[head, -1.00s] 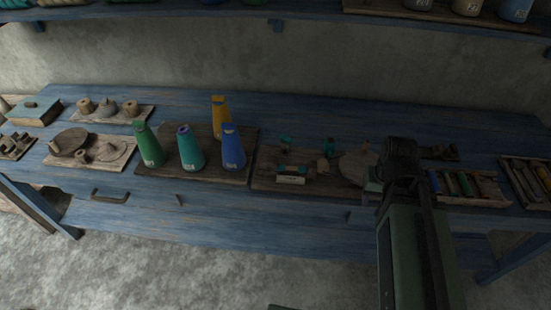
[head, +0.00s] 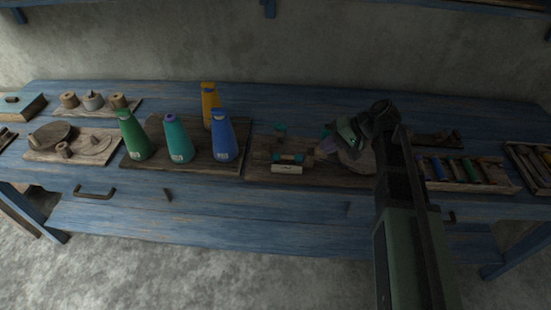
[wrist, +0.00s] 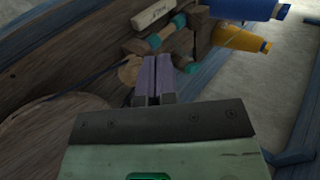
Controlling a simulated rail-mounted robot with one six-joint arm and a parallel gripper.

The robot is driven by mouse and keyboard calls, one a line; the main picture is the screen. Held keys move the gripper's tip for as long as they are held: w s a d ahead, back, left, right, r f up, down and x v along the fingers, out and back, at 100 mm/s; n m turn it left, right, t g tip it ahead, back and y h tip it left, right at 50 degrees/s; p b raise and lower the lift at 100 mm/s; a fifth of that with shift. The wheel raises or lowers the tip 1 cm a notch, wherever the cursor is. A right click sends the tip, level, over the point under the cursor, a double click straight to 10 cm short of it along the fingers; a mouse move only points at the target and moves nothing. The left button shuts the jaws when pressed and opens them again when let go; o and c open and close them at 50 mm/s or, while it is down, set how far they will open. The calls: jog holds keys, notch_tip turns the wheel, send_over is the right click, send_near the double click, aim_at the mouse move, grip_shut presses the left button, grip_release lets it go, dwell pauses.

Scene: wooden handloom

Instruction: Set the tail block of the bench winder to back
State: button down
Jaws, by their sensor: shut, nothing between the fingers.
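The bench winder's wooden board (head: 262,171) lies on the blue bench, right of the cones. I cannot tell which part is the tail block. My gripper (head: 326,146) is over the board, between the teal parts and the disc. In the wrist view its purple fingers (wrist: 154,78) are together and empty. They point toward the teal parts (wrist: 136,46) and beside a round wooden end (wrist: 129,70); contact is unclear.
Green, teal, blue and orange cones (head: 225,138) stand on a board at left. A rack of coloured bobbins (head: 465,170) lies at right. My forearm covers part of the bench front. The bench strip behind the winder is mostly clear.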

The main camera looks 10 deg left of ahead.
aim_at(270, 148)
jog(key=w+y, duration=0.1)
jog(key=w+a+y, duration=0.1)
jog(key=w+a+b, duration=0.1)
jog(key=w, duration=0.1)
jog(key=shift+a+r+y, duration=0.15)
jog(key=shift+r+y, duration=0.15)
jog(key=shift+y, duration=0.1)
jog(key=shift+a+r, duration=0.15)
jog(key=shift+r, duration=0.25)
jog(key=b+x, duration=0.3)
jog(key=x, duration=0.3)
jog(key=b+x, duration=0.3)
jog(key=x, duration=0.4)
jog(key=shift+s, duration=0.2)
jog(key=shift+a+f, duration=0.2)
jog(key=shift+a, duration=0.2)
